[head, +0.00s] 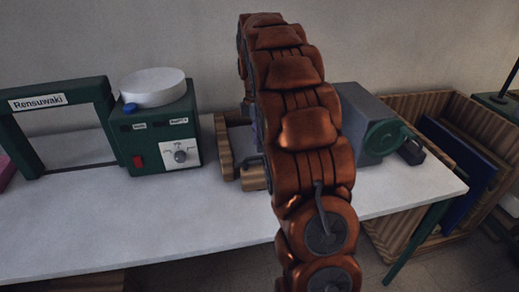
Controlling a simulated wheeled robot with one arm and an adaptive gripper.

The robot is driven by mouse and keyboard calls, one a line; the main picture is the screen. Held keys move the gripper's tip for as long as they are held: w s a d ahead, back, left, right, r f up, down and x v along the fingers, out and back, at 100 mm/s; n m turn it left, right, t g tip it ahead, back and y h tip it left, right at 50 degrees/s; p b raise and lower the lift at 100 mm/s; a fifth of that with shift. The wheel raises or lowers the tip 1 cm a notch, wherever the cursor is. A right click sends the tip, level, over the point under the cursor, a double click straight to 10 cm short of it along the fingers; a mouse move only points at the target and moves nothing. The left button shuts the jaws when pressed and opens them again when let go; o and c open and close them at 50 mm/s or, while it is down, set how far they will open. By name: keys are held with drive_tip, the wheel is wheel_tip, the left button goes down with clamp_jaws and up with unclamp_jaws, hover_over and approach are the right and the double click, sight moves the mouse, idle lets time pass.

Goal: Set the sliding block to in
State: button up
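A wooden piece (225,148) with an upright slat and a lower block (254,178) stands on the white table, partly hidden behind my copper arm. It may be the sliding block and its holder, but I cannot tell how far in or out the block sits. A small dark grey part (247,162) shows at the arm's left edge by the wood; I cannot tell whether it is mine. I cannot make out my gripper; my arm covers the middle of the view.
A green device (162,146) with a white round top, dial and red switch stands left on the table (120,218). A green frame (48,99) is further left. A grey machine (362,114) with a green wheel is right of my arm. A wooden crate (400,228) stands beyond the table's right end.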

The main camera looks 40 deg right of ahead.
sight(260, 171)
drive_tip(key=shift+s+a+f, duration=0.1)
drive_tip(key=shift+s+f, duration=0.1)
drive_tip(key=shift+f, duration=0.55)
drive_tip(key=shift+s+a+f, duration=0.1)
drive_tip(key=shift+s+f, duration=0.05)
drive_tip(key=shift+f, duration=0.6)
clamp_jaws()
